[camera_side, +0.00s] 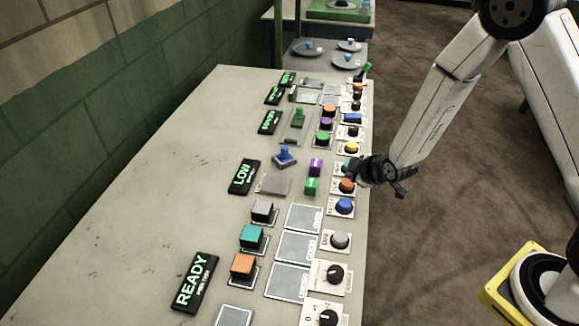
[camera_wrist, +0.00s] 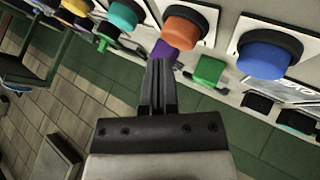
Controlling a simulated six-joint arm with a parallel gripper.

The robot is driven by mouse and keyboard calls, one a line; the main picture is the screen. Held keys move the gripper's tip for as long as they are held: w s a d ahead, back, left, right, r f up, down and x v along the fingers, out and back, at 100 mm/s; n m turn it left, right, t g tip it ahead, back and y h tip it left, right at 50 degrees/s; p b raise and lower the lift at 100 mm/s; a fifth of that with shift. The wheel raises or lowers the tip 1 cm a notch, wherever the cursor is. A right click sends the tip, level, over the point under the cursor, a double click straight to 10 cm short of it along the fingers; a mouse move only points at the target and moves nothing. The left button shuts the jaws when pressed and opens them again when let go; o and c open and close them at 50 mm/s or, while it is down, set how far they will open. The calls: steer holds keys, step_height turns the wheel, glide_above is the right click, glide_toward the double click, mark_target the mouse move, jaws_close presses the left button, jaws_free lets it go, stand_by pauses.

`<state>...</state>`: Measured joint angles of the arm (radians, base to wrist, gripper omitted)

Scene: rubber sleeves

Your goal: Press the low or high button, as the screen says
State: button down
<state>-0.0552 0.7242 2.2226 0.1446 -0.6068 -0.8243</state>
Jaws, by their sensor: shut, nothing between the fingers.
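A black screen (camera_side: 243,177) on the long table reads LOW in green letters. On the table's right edge, near that screen's row, are an orange button (camera_side: 346,187) and a blue button (camera_side: 344,204) on white plates. A teal button lies just behind them, partly hidden by my gripper (camera_side: 354,171). The wrist view shows the orange button (camera_wrist: 185,28), blue button (camera_wrist: 263,56) and teal button (camera_wrist: 124,15). My gripper (camera_wrist: 158,66) is shut and empty, its fingertips close to the orange button. Contact cannot be told, and the button labels are too small to read.
Another screen (camera_side: 195,283) reads READY at the near end. A grey button (camera_side: 340,240) and dark knobs (camera_side: 332,274) line the edge nearer the camera. The table's left side is bare.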

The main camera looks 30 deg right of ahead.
mark_target(350, 183)
steer(key=shift+f, duration=0.85)
stand_by(1.3)
steer(key=shift+r, duration=0.85)
stand_by(0.4)
steer(key=shift+r, duration=2.5)
steer(key=s+r+m+g, duration=0.3)
steer(key=s+m, duration=0.1)
steer(key=s, duration=0.4)
steer(key=s+d+r+m+g, duration=0.1)
steer(key=s+r+m+g, duration=0.2)
steer(key=s, duration=0.6)
steer(key=shift+m+g, duration=0.3)
steer(key=shift+m, duration=0.4)
